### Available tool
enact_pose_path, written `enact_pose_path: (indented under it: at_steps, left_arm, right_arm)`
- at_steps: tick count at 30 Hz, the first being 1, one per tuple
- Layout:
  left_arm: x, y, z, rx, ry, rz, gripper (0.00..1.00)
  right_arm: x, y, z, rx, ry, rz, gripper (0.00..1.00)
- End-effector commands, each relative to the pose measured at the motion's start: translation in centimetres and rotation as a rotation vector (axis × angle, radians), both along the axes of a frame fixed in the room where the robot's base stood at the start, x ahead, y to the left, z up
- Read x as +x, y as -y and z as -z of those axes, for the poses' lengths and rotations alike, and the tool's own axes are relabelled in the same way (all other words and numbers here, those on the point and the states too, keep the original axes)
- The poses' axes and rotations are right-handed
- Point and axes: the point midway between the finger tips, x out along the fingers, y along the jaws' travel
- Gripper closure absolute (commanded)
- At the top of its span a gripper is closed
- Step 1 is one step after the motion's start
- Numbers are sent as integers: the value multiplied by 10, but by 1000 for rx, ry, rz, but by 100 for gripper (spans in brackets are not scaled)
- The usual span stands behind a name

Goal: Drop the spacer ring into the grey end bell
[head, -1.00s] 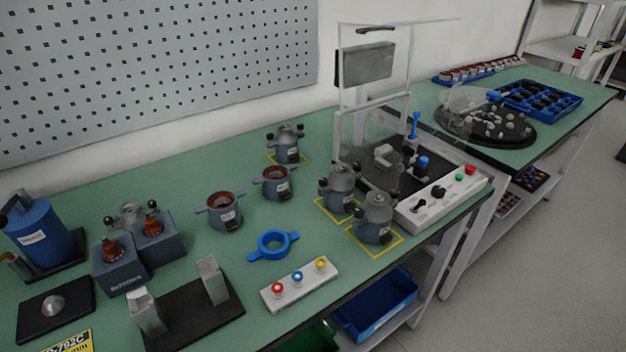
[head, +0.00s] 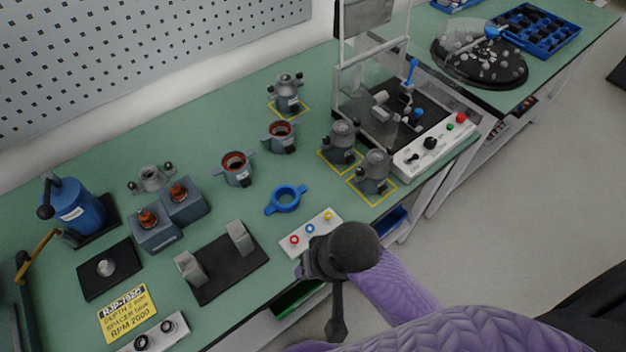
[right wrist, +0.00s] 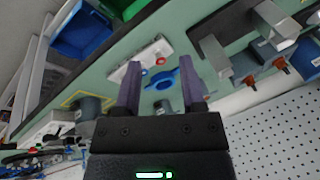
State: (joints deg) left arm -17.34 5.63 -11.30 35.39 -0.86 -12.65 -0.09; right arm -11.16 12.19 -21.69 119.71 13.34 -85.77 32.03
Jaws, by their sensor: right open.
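The blue ring with two side tabs (head: 287,209), seemingly the spacer ring, lies flat on the green bench near the middle. The right wrist view also shows this ring (right wrist: 172,75), seen between my right fingers but some way beyond them. A loose grey casting with two dark knobs (head: 151,178), which may be the grey end bell, sits behind the two grey blocks. My right gripper (right wrist: 160,78) is open and empty, above the bench's front edge. In the head view my own arm hides most of it. My left gripper is not in view.
A white three-button box (head: 310,233) lies just in front of the ring. Two open motor housings (head: 237,168) stand behind it. Grey assembled units (head: 373,172) stand on yellow squares to the right. A black fixture with two uprights (head: 228,277) is at left front.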

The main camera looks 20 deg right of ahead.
Motion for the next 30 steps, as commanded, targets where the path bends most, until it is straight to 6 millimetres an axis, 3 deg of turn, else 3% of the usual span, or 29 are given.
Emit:
enact_pose_path:
  at_steps: [1,3,5,9,13,16,24,30]
  left_arm:
    - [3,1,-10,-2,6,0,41]
    - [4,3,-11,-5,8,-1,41]
    - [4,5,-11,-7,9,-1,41]
    - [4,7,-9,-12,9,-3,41]
    - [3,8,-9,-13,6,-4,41]
    - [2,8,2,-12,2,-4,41]
    - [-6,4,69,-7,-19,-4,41]
    - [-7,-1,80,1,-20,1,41]
  right_arm:
    - [16,-14,-20,39,-30,53,49]
    - [32,-28,-23,65,-124,179,49]
    - [47,-29,-22,51,-202,321,49]
    - [88,-2,-22,-38,-314,741,49]
    - [113,25,-29,-84,-335,1034,49]
    - [118,31,-23,-91,-337,1109,49]
    - [118,31,27,-90,-338,1110,49]
    - [117,31,31,-89,-337,1109,49]
